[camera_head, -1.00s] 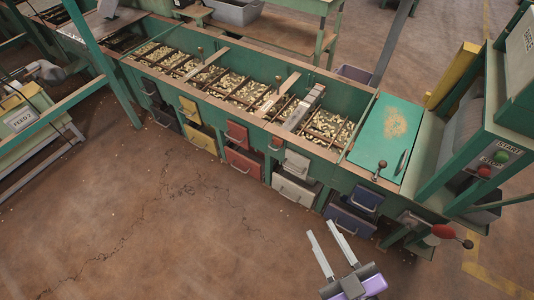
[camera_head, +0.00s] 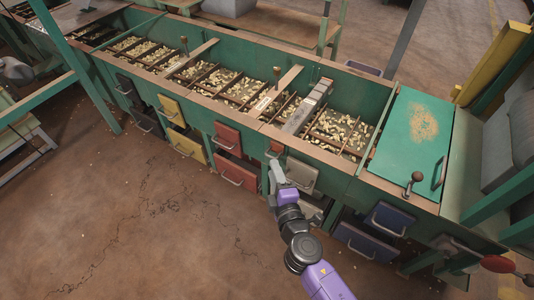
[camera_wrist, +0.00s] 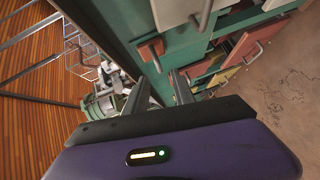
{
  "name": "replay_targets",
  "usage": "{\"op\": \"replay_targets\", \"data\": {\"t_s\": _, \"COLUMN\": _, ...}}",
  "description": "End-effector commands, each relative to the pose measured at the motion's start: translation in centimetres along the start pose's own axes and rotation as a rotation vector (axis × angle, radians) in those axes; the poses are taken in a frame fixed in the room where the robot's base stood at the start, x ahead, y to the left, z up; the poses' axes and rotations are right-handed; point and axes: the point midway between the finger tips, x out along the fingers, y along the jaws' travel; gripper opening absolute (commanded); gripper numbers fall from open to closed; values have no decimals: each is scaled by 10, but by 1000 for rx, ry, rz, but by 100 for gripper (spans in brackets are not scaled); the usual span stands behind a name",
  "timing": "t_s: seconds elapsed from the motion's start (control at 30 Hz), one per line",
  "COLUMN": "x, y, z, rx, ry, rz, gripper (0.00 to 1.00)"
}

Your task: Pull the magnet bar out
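The red-brown handle block (camera_head: 275,148), which I take for the magnet bar's end, sits on the green front wall of the hopper. The rest of that bar is hidden inside or cannot be told apart. In the wrist view the handle (camera_wrist: 151,50) lies ahead of my gripper, roughly in line with the gap between its fingers. My gripper (camera_wrist: 160,92) is open, its two grey fingers apart with nothing between them. In the head view my gripper (camera_head: 275,172) is just below and in front of the handle; contact does not show.
A grey metal crosspiece (camera_head: 308,106) lies across the nut-filled hopper (camera_head: 350,180). A white drawer (camera_head: 302,176) is close to the right of my gripper, a red drawer (camera_head: 236,168) to the left. Blue drawers (camera_head: 390,219) stand further right. The floor in front is clear.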

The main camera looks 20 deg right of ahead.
Motion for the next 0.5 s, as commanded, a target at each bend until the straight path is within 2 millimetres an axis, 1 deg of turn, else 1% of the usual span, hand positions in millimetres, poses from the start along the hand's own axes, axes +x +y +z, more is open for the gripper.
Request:
{"op": "replay_targets", "data": {"t_s": 0.3, "x": 48, "y": 1, "z": 0, "rx": 3, "ry": 1, "rz": 2, "gripper": 31}}
{"op": "replay_targets", "data": {"t_s": 0.4, "x": 60, "y": 0, "z": 0, "rx": 3, "ry": 0, "rz": 2, "gripper": 31}}
{"op": "replay_targets", "data": {"t_s": 0.5, "x": 67, "y": 0, "z": 0, "rx": 4, "ry": 1, "rz": 1, "gripper": 31}}
